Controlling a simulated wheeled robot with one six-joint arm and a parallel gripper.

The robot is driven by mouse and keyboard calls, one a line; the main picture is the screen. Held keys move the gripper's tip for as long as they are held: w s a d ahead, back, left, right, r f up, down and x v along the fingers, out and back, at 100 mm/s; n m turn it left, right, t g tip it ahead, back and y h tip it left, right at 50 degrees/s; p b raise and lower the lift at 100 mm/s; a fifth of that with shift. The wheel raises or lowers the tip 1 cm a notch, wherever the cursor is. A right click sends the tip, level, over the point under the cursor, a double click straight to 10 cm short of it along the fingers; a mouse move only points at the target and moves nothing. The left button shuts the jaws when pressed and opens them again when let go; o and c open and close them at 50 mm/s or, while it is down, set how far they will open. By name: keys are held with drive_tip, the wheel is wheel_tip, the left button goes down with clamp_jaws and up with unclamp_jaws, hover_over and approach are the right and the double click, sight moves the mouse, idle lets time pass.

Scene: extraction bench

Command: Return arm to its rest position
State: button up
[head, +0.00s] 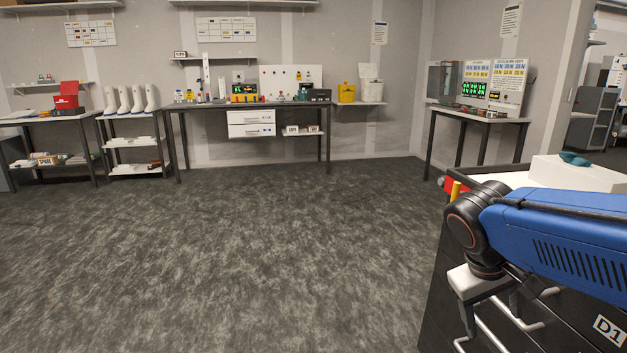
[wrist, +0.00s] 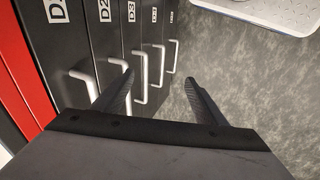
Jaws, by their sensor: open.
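My gripper (wrist: 160,92) shows in the wrist view with its two dark fingers spread apart and nothing between them. It is open, and it hangs beside the front of a black drawer cabinet (wrist: 95,30) with several white handles. In the head view my blue arm reaches in from the right, and my gripper (head: 490,325) points down in front of the same cabinet (head: 440,290). The fingertips are partly cut off or hard to make out there. From these views I cannot tell whether the fingers touch a drawer handle.
The carpeted floor (head: 250,250) is clear. A long bench (head: 215,106) with bottles and instruments stands at the back wall. A side table (head: 490,117) stands at the right. A white box (head: 580,175) sits on the cabinet top. Drawer handles (wrist: 142,80) stick out near my fingers.

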drive_tip(key=s+a+f+m+t+y, duration=0.1)
drive_tip(key=s+a+f+t+y, duration=0.2)
drive_tip(key=s, duration=0.4)
drive_tip(key=shift+s+a+f+y, duration=0.25)
drive_tip(key=shift+a+y, duration=0.45)
drive_tip(key=shift+a, duration=0.5)
idle(0.8)
